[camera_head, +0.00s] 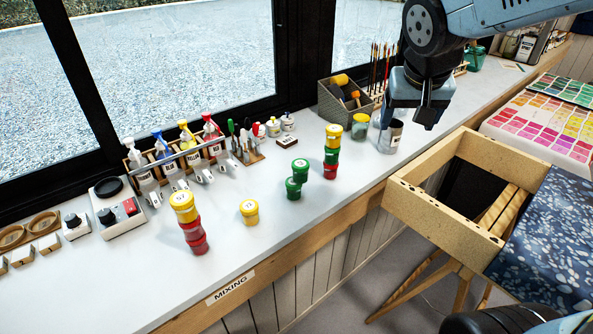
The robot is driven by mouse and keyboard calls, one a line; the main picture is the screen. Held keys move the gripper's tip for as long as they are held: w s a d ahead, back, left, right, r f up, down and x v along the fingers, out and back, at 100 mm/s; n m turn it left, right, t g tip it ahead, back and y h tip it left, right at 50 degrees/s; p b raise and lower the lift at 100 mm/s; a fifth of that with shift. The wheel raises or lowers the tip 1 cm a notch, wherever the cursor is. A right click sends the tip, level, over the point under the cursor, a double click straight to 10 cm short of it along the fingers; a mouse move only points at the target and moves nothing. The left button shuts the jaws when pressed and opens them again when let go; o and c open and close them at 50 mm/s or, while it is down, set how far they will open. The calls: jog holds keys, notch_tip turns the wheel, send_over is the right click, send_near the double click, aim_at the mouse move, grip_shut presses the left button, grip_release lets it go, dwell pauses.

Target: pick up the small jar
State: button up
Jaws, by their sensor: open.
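Several small lidded jars stand on the white counter, and I cannot tell which one the task means. A single yellow jar (249,212) stands alone near the front edge. To its left is a stack with a yellow jar (184,206) on top of red ones (195,238). To its right are green jars (294,185), one on another, and a yellow, green and red stack (332,151).
A rack of pump bottles (177,157) stands along the window. A grey box (346,101) and brushes (382,63) are at the back right. A wooden frame (437,205) and paint swatches (548,122) lie right of the counter.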

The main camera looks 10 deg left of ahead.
jog(key=w+a+f+n, duration=0.1)
jog(key=a+f, duration=0.1)
jog(key=a, duration=0.4)
jog(key=w+a+f, duration=0.2)
jog(key=a, duration=0.3)
jog(key=y, duration=0.1)
send_near(301, 165)
jog(key=shift+g, duration=0.3)
jog(key=x, duration=1.2)
jog(key=shift+w, duration=0.25)
